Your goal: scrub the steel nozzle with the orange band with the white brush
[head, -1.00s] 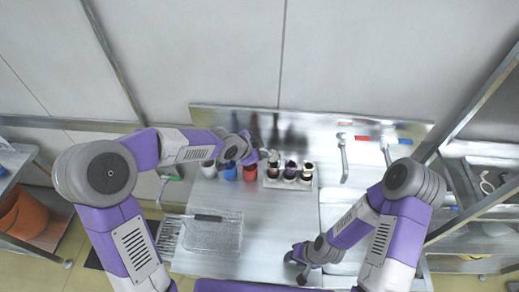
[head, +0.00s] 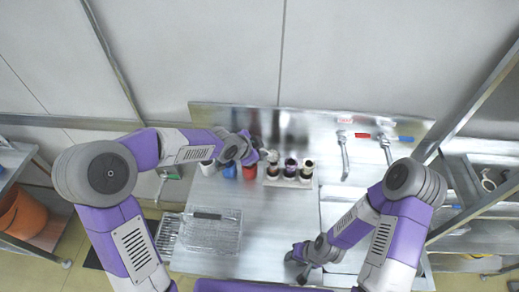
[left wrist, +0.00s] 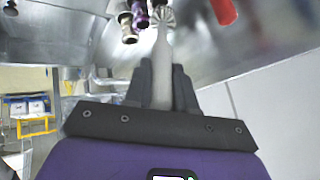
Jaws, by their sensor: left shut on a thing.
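My left gripper (head: 256,150) is shut on the white brush, above the back of the steel counter. In the left wrist view the pale brush handle (left wrist: 161,75) stands between the dark fingers (left wrist: 162,88), and its round bristle head (left wrist: 163,17) points away from me. Several dark-topped nozzles stand in a white rack (head: 290,183) just right of the gripper in the head view. Nozzles (left wrist: 139,18) also show close beside the bristle head; I cannot tell whether they touch. I cannot make out which nozzle has the orange band. My right gripper (head: 297,264) is low over the counter's front, its jaw opening unclear.
White (head: 208,168), blue (head: 230,171) and red (head: 250,173) cups stand left of the rack. A wire basket (head: 212,235) sits at the counter's front left. Taps (head: 344,150) and a sink lie to the right. The counter between basket and right gripper is clear.

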